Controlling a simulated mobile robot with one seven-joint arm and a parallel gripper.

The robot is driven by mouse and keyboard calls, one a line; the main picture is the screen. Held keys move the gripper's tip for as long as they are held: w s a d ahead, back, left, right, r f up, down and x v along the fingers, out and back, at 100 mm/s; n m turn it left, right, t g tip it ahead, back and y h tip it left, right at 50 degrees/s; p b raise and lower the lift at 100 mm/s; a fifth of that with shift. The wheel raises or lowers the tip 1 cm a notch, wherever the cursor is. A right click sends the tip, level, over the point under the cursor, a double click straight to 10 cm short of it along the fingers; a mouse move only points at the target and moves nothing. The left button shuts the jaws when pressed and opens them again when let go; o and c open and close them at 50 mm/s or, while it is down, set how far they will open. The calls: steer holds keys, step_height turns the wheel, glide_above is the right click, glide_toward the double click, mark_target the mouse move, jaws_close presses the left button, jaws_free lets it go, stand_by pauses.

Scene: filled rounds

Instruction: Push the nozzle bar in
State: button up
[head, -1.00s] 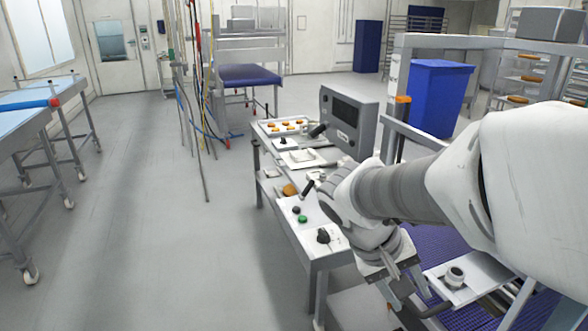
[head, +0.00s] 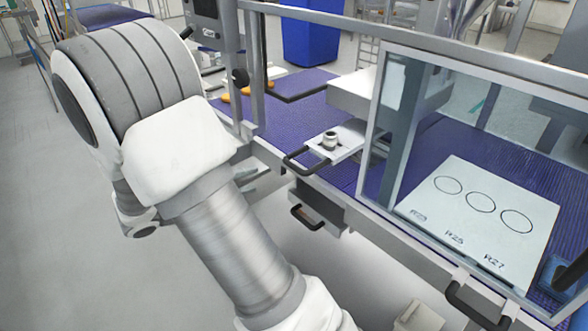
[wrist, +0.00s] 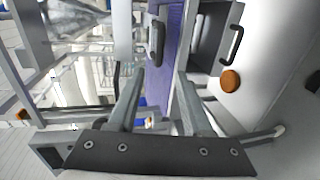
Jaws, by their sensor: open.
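What looks like the nozzle bar (head: 348,143) is a pale plate with a round metal fitting (head: 330,140) on top and a black handle (head: 298,158). It sticks out over the near edge of the purple belt. In the wrist view a dark handle (wrist: 157,42), probably the same one, lies beyond the fingers. My gripper (wrist: 158,80) is open, with nothing between its fingers and a gap short of that handle. In the head view my arm hides the gripper.
A lower grey box has its own handle (head: 308,218); a similar handle (wrist: 233,43) shows in the wrist view. A glass guard (head: 400,90) stands at right, beside a white board (head: 470,225) with circles. An orange round (wrist: 231,80) shows near the fingers. The floor at left is clear.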

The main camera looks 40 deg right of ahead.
steer(key=x, duration=1.7)
steer(key=shift+w, duration=0.15)
steer(key=shift+d, duration=0.15)
steer(key=shift+f, duration=0.1)
jaws_close()
stand_by(0.5)
